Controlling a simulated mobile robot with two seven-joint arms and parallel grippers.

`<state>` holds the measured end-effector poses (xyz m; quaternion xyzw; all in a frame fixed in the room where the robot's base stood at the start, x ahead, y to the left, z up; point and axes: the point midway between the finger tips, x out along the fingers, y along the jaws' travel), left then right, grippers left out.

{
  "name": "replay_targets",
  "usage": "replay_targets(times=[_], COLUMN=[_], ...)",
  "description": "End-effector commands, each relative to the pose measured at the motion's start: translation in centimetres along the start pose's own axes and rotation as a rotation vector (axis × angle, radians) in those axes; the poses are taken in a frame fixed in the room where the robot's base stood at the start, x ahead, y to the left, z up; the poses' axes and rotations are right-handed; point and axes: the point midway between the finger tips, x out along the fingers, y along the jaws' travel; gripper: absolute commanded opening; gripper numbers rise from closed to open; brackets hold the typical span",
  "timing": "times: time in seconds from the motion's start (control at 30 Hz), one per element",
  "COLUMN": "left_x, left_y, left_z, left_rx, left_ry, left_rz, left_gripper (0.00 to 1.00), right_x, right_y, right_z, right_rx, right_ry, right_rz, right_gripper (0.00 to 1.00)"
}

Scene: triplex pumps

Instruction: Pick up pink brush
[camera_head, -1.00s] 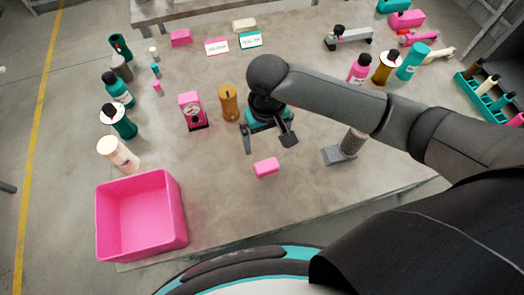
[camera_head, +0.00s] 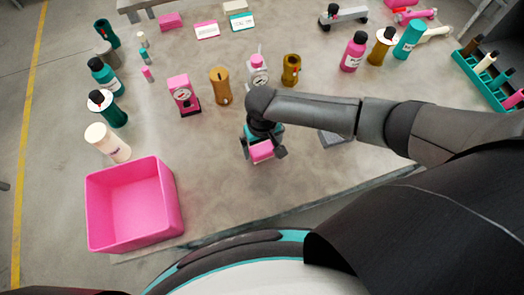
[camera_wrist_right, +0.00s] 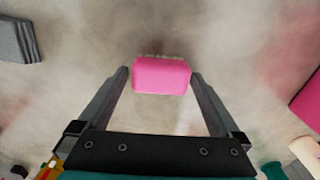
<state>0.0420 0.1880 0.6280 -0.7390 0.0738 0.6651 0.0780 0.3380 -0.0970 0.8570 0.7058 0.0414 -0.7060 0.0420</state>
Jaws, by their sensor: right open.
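The pink brush (camera_head: 262,151) is a small pink block lying on the table's near part. In the right wrist view the brush (camera_wrist_right: 161,75) shows a smooth pink body with pale bristles along its far edge. My right gripper (camera_head: 264,154) points down over it. My left gripper is out of view.
A pink bin (camera_head: 133,243) stands at the table's front left. A grey block (camera_head: 331,140) lies right of the gripper, partly under my arm. A pink dial device (camera_head: 184,95) and an ochre cylinder (camera_head: 220,86) stand behind left. Table between bin and gripper is clear.

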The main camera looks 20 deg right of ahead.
Motion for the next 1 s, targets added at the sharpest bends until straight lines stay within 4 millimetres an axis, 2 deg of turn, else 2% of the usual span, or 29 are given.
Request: replay_targets(times=[0.1,0.37,1.0], left_x=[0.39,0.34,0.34], left_y=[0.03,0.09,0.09], left_z=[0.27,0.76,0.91], left_rx=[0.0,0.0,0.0], left_ry=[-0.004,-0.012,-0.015], left_rz=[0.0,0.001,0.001], left_gripper=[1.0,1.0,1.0], right_x=[1.14,1.27,1.24], right_y=[-0.09,-0.07,-0.05], right_z=[-0.02,-0.02,-0.01], right_rx=[0.0,-0.001,-0.001], right_ry=[0.0,0.001,0.001], right_rz=[-0.001,-0.001,-0.001], right_gripper=[1.0,1.0,0.31])
